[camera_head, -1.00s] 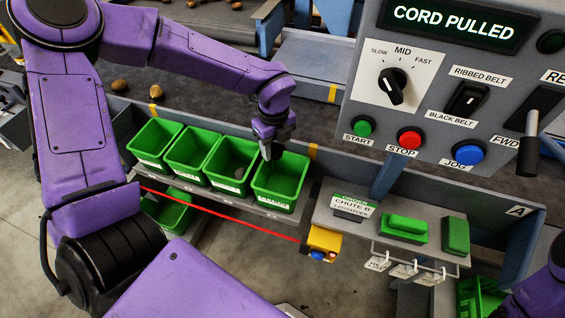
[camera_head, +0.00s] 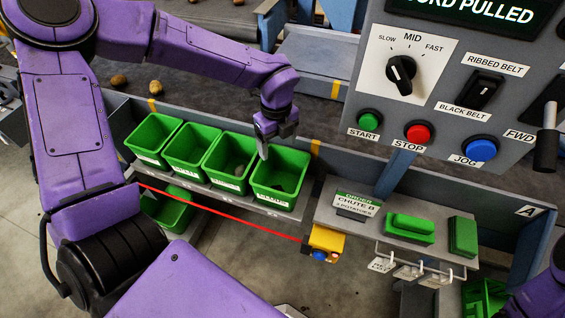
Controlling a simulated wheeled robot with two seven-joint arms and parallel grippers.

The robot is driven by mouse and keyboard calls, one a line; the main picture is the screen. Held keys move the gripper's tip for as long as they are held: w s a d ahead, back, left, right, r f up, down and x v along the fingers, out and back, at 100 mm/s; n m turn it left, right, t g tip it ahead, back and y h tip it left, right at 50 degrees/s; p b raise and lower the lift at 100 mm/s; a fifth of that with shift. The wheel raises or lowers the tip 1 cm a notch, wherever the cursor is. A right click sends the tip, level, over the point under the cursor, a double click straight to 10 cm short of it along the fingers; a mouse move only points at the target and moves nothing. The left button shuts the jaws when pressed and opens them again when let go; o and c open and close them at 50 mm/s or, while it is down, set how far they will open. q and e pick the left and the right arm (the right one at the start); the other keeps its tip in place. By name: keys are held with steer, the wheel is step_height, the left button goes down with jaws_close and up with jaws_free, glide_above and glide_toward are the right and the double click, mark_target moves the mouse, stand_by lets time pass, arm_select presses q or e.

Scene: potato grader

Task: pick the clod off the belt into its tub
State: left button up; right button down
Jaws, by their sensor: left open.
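Several green tubs stand in a row on the shelf along the belt's near side. My left gripper (camera_head: 264,142) is open, pointing down over the back of the rightmost tub (camera_head: 279,197). Nothing shows between its fingers. A small dark lump (camera_head: 278,187) shows inside that tub; it looks like a clod, but it is too small to be sure. The tub to its left (camera_head: 228,181) also holds a small greyish lump. The tub labels are too small to read. The dark belt (camera_head: 200,100) runs behind the tubs. My right gripper is out of view; only my purple right arm shows at the lower right edge.
Two brown lumps like potatoes (camera_head: 120,82) lie on the belt at left. The control panel (camera_head: 440,100) reads "CORD PULLED" and fills the upper right. A red cord (camera_head: 220,214) runs below the tubs to a yellow switch box (camera_head: 326,241). Green blocks (camera_head: 409,228) lie on the right-hand shelf.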

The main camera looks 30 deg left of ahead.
arm_select(q)
step_height(320, 180, up, 8)
steer(key=b, duration=0.1)
steer(key=shift+r, duration=0.15)
stand_by(0.4)
